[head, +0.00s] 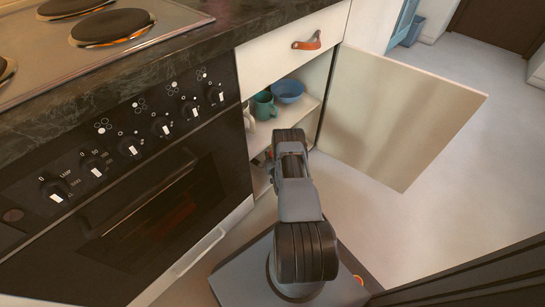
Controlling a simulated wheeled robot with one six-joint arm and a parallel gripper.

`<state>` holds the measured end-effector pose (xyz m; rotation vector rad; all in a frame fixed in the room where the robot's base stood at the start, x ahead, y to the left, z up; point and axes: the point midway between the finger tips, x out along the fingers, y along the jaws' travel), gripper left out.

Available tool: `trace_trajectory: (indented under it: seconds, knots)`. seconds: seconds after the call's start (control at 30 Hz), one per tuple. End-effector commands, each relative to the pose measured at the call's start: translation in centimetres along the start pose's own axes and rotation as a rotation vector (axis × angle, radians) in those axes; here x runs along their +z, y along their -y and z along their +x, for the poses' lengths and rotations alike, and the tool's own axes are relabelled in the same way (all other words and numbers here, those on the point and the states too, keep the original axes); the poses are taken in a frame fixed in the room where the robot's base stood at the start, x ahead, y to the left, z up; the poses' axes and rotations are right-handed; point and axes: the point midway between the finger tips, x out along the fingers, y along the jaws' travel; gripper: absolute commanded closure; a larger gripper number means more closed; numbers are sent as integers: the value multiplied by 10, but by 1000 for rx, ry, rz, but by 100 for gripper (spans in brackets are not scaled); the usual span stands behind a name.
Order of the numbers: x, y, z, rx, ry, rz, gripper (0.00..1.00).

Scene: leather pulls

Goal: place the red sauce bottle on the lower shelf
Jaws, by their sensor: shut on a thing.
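The cabinet beside the oven stands open. Its upper shelf (302,104) holds cups and a bowl. A small part of the lower shelf (260,181) shows below it, left of my arm. My arm reaches forward into the cabinet opening, and its front links cover much of the lower space. My gripper is hidden behind these links, so its jaws do not show. I do not see the red sauce bottle in this view.
A teal mug (263,106) and a blue bowl (288,91) stand on the upper shelf. The open cabinet door (395,115) sticks out to the right of my arm. The oven (130,175) is close on the left. The floor (440,215) at right is clear.

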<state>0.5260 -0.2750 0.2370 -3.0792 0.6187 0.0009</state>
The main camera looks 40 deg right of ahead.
Motion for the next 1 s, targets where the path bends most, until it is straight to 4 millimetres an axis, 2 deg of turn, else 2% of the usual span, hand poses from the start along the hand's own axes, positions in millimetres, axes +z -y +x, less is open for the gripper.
trace_trajectory:
  seconds: [0.33, 0.37, 0.6, 1.0]
  knots:
    - [3, 0, 0, 0, -2, 0, 61]
    - [2, 0, 0, 0, -1, 0, 52]
    - [1, 0, 0, 0, -1, 0, 29]
    - [-2, 2, -4, -1, 2, 0, 29]
